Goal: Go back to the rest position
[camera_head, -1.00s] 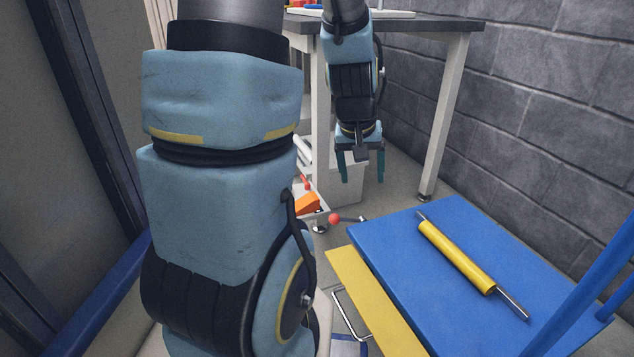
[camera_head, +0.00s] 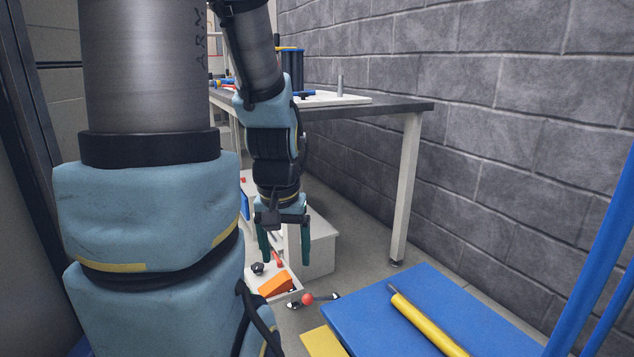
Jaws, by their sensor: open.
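My gripper (camera_head: 284,245) points straight down in the middle of the head view, its two dark green fingers apart with nothing between them. It hangs in front of the grey-topped table (camera_head: 385,106) and above the floor. My arm fills the left of the view and hides part of what is behind it.
A blue platform (camera_head: 385,325) with a yellow roller (camera_head: 432,328) on it stands at the lower right, beside blue posts (camera_head: 592,265). A white box (camera_head: 318,246) and an orange block (camera_head: 275,284) are low behind my gripper. A grey block wall (camera_head: 520,130) closes the right side.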

